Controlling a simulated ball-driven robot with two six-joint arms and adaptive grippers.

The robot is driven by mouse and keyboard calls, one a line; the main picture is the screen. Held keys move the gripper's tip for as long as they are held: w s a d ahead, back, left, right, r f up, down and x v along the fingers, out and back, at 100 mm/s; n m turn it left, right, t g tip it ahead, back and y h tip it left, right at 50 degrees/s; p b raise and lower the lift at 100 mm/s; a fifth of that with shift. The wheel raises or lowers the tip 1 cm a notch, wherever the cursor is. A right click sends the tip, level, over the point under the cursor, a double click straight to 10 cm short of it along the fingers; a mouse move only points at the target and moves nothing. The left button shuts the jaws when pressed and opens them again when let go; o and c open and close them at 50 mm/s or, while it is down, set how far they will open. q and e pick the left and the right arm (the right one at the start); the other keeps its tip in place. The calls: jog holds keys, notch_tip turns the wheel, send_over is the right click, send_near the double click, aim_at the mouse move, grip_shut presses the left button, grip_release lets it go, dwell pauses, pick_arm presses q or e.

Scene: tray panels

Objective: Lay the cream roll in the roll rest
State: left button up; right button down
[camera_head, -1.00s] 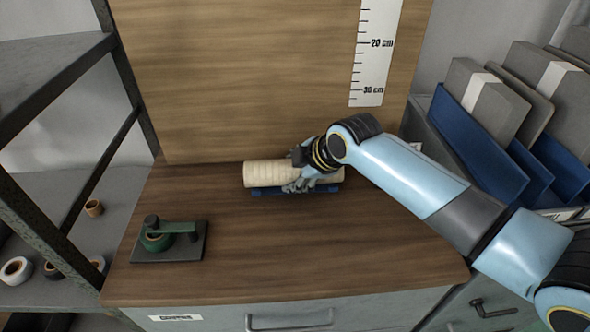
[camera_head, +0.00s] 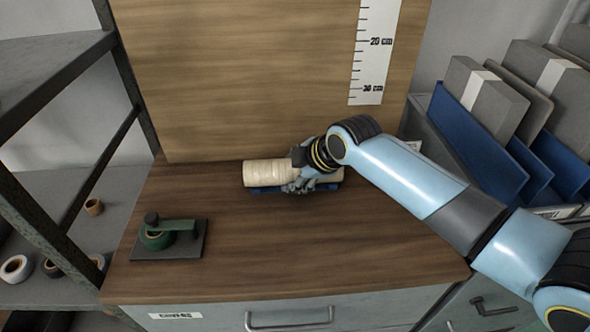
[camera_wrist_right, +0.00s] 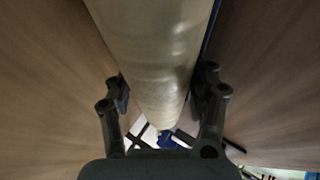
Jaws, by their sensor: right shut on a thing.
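The cream roll (camera_head: 268,173) lies level at the back of the wooden worktop, along the foot of the wooden back panel. The blue roll rest (camera_head: 268,189) shows as a strip under the roll's front edge; the roll hides most of it. My right gripper (camera_head: 298,180) is shut on the roll near its middle. In the right wrist view the roll (camera_wrist_right: 155,60) runs between the two dark fingers (camera_wrist_right: 163,95), and a thin blue edge shows beside it. I cannot tell whether the roll fully touches the rest. My left gripper is not in view.
A green tape dispenser (camera_head: 172,238) on a dark plate stands at the front left of the worktop (camera_head: 290,250). A shelf with tape rolls (camera_head: 15,268) is at left. Blue bins with grey panels (camera_head: 478,140) stand at right. The middle of the worktop is clear.

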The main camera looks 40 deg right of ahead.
jog(key=c, duration=0.8)
grip_release()
jog(key=shift+s+f, duration=0.3)
jog(key=shift+f, duration=0.15)
jog(key=shift+c, duration=0.2)
jog(key=o, duration=0.5)
jog(key=shift+w, duration=0.2)
jog(key=shift+s+d+r, duration=0.1)
jog(key=shift+r, duration=0.15)
jog(key=v, duration=1.1)
jog(key=shift+s+r, duration=0.15)
jog(key=shift+r, duration=0.15)
